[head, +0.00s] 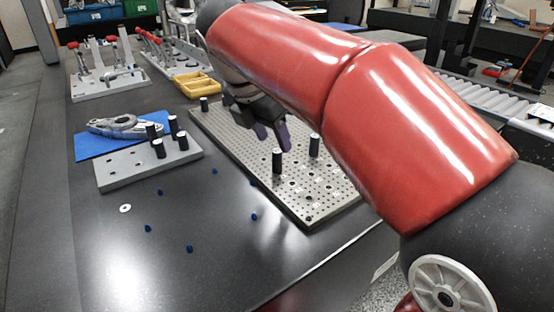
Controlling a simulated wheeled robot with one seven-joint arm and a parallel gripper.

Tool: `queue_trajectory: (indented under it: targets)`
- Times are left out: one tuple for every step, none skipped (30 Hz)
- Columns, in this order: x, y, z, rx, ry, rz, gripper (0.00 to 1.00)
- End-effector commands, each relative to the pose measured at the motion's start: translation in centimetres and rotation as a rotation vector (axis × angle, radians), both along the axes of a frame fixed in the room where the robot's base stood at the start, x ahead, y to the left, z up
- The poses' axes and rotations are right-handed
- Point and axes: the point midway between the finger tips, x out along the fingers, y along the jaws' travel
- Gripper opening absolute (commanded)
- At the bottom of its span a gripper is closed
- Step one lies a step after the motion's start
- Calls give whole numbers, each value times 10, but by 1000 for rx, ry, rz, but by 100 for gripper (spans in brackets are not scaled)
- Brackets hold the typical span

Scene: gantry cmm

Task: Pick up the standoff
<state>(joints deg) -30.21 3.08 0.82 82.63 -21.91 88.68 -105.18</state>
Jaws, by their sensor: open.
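Several black cylindrical standoffs are in the head view, and I cannot tell which one the task means. On the perforated metal plate (325,205), one standoff (277,161) stands upright near the middle. Another standoff (314,145) stands to its right, beside my red arm, and a third standoff (204,103) is at the plate's far left corner. More standoffs (159,148) stand on the grey block (125,174) at left. My gripper (272,143) is open, fingers pointing down over the plate, just above and behind the middle standoff in the picture. Whether it touches one cannot be seen.
A blue mat (90,148) with a grey metal part (118,126) lies behind the block. A yellow tray (197,85) and red-handled clamps (83,68) are farther back. Small blue pieces (190,249) and a washer (125,208) lie on the dark table; its front is mostly clear.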

Motion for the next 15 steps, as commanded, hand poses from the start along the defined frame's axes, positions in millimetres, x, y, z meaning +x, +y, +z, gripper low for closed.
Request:
queue_trajectory:
  targets:
    - [2, -2, -7, 0, 0, -2, 45]
    - [3, -3, -11, 1, -1, -2, 45]
    - [4, -4, -15, 1, 1, -2, 45]
    - [5, -4, -18, 1, 1, -2, 45]
    - [6, -4, -22, 1, 0, -2, 45]
    - [8, -5, -28, 1, 1, -2, 45]
    - [10, -5, -33, 1, 2, -4, 45]
    - [12, -6, -38, 1, 1, -3, 45]
    - [14, -6, -43, 1, 1, -3, 45]
    - [15, -7, -47, 1, 0, -4, 45]
    - [16, -9, -50, 2, 0, -4, 45]
    - [17, -10, -54, 2, 0, -4, 45]
    - [18, -11, -56, 2, -1, -3, 45]
    - [18, -11, -58, 3, -1, -4, 45]
    - [19, -12, -59, 3, -2, -4, 45]
